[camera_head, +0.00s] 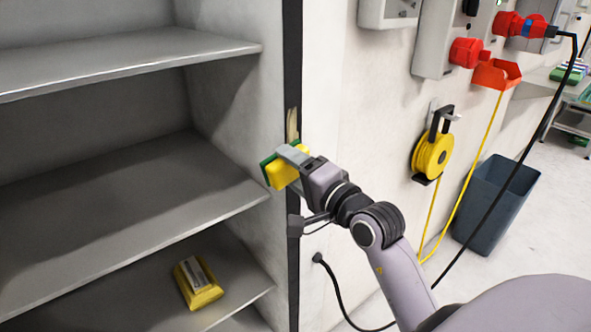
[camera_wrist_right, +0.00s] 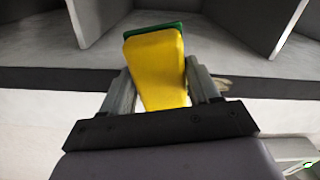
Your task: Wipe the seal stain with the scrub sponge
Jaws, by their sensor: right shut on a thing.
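The scrub sponge (camera_head: 281,174) is yellow with a green scrub side. My right gripper (camera_head: 292,160) is shut on it and holds it at the front edge of the cabinet, by the dark seal strip (camera_head: 292,70). The sponge also shows between both fingers in the right wrist view (camera_wrist_right: 155,70). A tan stain (camera_head: 292,124) is on the seal, just above the sponge. Part of a tan patch also shows beside the right finger in the right wrist view (camera_wrist_right: 223,83). I cannot tell whether the sponge touches the seal. My left gripper is not in view.
The open cabinet has grey shelves (camera_head: 130,190). A yellow package (camera_head: 198,283) lies on a lower shelf. On the wall to the right are a yellow cable reel (camera_head: 432,157) and red plugs (camera_head: 468,52). A blue-grey bin (camera_head: 494,205) stands on the floor, with cables hanging near it.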

